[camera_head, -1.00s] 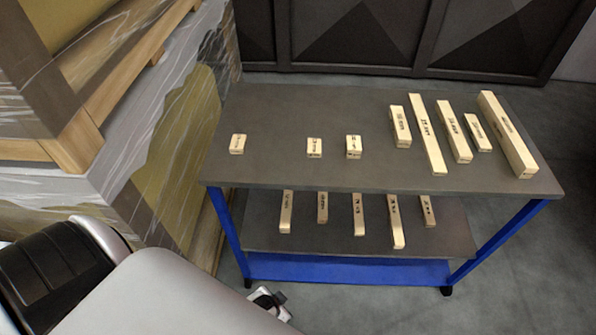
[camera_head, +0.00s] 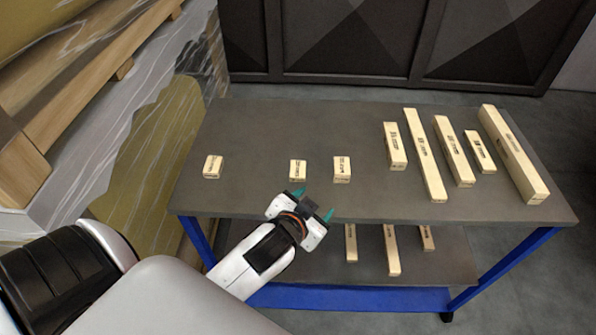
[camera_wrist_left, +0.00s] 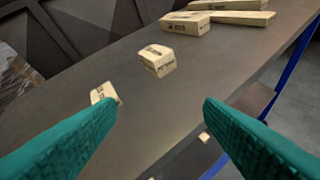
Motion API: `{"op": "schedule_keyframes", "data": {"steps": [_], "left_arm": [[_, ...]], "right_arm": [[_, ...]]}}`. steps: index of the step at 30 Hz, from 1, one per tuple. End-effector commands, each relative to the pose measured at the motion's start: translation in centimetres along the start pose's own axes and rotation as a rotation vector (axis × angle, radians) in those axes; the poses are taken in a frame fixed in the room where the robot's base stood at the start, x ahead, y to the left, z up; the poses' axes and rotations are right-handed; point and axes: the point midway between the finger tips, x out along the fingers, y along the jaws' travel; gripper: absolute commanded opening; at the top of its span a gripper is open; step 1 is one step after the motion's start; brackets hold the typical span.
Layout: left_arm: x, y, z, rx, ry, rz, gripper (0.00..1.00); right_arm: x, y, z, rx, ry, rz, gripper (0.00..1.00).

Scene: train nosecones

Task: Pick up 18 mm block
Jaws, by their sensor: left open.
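Three short wooden blocks with dark printed labels stand on the left and middle of the cart's top: a left block (camera_head: 212,167), a middle block (camera_head: 298,170) and a right block (camera_head: 342,170). The print is too small to read, so I cannot tell which is the 18 mm block. My left gripper (camera_head: 314,203) is open and empty at the cart's front edge, just in front of the middle and right blocks. In the left wrist view, its teal fingers (camera_wrist_left: 160,105) are spread, with one block (camera_wrist_left: 157,61) ahead and another (camera_wrist_left: 104,93) by the left fingertip. My right gripper is out of view.
Several longer wooden blocks (camera_head: 423,155) lie on the right half of the cart top (camera_head: 250,125). More blocks (camera_head: 392,250) lie on the lower shelf (camera_head: 435,265). A wrapped pallet stack (camera_head: 150,150) stands left of the cart. Dark panels (camera_head: 350,40) stand behind.

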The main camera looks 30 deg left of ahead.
Motion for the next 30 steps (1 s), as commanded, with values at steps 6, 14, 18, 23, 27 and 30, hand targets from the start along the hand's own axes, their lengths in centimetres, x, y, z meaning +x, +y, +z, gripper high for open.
{"op": "schedule_keyframes", "data": {"steps": [6,14,18,23,27,30], "left_arm": [[1.3,0.6,9.4,0.102,-0.396,0.05,0.62],[-2.2,-4.0,22.5,0.465,-1.088,-0.065,0.62],[-4.3,-8.8,24.2,0.806,-1.364,-0.271,0.62],[-3.2,-11.9,20.8,1.28,-1.434,-0.594,0.62],[0.6,-9.6,16.0,1.695,-1.217,-0.9,0.62],[3.5,-4.8,13.0,1.924,-0.913,-1.085,0.62]], "right_arm": [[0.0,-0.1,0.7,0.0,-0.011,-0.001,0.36],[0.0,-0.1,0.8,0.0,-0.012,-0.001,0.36],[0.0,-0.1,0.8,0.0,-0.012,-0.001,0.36],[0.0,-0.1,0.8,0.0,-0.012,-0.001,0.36],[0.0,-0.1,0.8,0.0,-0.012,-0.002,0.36],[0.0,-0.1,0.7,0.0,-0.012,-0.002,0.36]]}}
